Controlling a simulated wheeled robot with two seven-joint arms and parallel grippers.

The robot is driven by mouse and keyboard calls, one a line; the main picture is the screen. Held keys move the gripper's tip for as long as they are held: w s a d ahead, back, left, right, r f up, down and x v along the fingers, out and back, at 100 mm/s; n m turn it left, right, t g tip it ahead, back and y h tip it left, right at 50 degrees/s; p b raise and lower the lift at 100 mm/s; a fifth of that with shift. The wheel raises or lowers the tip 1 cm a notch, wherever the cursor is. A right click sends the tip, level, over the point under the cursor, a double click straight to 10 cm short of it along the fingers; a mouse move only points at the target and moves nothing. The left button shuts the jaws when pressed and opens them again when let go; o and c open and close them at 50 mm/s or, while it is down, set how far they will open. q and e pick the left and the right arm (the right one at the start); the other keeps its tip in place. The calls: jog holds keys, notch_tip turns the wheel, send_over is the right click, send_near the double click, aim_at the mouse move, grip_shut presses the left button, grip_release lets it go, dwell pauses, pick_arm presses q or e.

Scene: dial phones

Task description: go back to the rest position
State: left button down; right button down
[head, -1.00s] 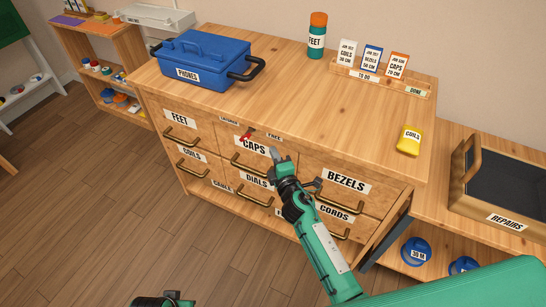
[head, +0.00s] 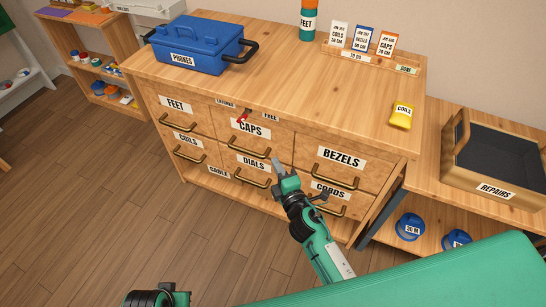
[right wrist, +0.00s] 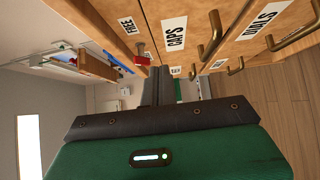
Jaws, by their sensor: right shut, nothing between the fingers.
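My right gripper (head: 278,168) is shut and empty in the head view. It is in front of the drawer fronts, near the DIALS and BEZELS drawers, and holds no handle. In the right wrist view its dark fingers (right wrist: 157,88) are together, with the CAPS label (right wrist: 174,35) beyond them. A dark and green part of my left arm (head: 157,298) shows at the bottom edge of the head view. Its fingers cannot be made out.
The wooden cabinet (head: 290,85) has several shut drawers with brass handles and a red latch (head: 242,118). On top are the blue PHONES box (head: 197,44), a FEET bottle (head: 308,20), cards and a yellow COILS item (head: 401,115). A REPAIRS tray (head: 492,190) stands at right. Open floor (head: 80,220) lies at left.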

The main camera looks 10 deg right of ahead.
jog(key=shift+s, duration=0.45)
